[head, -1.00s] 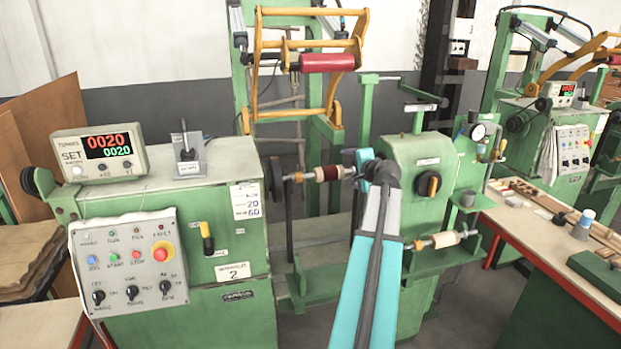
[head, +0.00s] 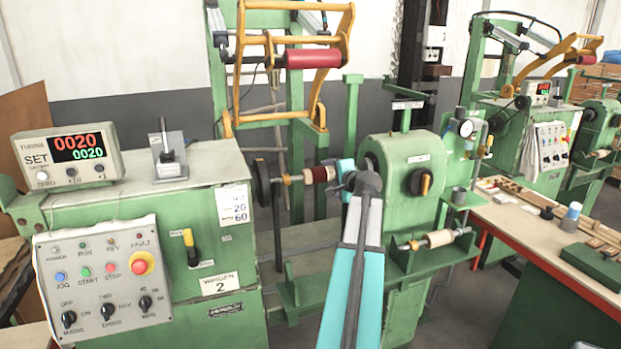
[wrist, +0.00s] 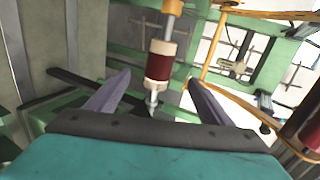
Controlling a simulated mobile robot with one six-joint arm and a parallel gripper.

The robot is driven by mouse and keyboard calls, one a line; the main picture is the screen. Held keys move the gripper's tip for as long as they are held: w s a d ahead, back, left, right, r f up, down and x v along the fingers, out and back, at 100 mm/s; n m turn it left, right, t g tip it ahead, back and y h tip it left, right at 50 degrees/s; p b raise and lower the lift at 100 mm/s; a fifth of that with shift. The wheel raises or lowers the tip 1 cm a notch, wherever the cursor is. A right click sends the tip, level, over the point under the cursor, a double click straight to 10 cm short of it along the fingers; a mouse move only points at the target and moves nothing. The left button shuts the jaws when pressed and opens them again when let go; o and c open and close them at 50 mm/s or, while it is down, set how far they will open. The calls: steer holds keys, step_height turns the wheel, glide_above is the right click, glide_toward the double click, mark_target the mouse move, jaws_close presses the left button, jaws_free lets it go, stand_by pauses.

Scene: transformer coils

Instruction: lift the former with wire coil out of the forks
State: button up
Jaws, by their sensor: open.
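The former with wire coil (head: 325,172) has cream ends and a dark red winding. It lies level on the winding machine's shaft, right of the dark disc. In the wrist view the former (wrist: 160,66) sits between an orange collar (wrist: 173,7) and a pointed metal tip. My gripper (wrist: 158,82) is open and empty, with one finger on each side of the former and a visible gap on both sides. In the head view my gripper (head: 343,172) is at the former's right end and hides part of it. I cannot make out the forks.
A second cream former (head: 439,238) lies on a lower rod at the front of the green headstock (head: 400,155). A yellow frame with a red roller (head: 313,58) stands above and behind. The control box (head: 105,275) is at left, a workbench (head: 515,215) at right.

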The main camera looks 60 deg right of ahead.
mark_target(318, 175)
steer(key=p+x, duration=0.1)
steer(key=x, duration=0.6)
steer(key=shift+w+p, duration=0.25)
steer(key=shift+p, duration=0.15)
steer(key=shift+w+d+f, duration=0.3)
steer(key=shift+w+d, duration=0.05)
steer(key=shift+w, duration=0.1)
steer(key=shift+w+d+p, duration=0.45)
steer(key=shift+w+p, duration=0.05)
steer(key=p+x, duration=0.1)
steer(key=x, duration=0.1)
steer(key=shift+w+d+f, duration=0.15)
steer(key=shift+w+d, duration=0.05)
steer(key=shift+w, duration=0.05)
steer(key=shift+w+d+f+p, duration=0.3)
steer(key=shift+w+f, duration=0.05)
steer(key=shift+w, duration=0.1)
steer(key=shift+r, duration=0.1)
steer(key=c, duration=1.7)
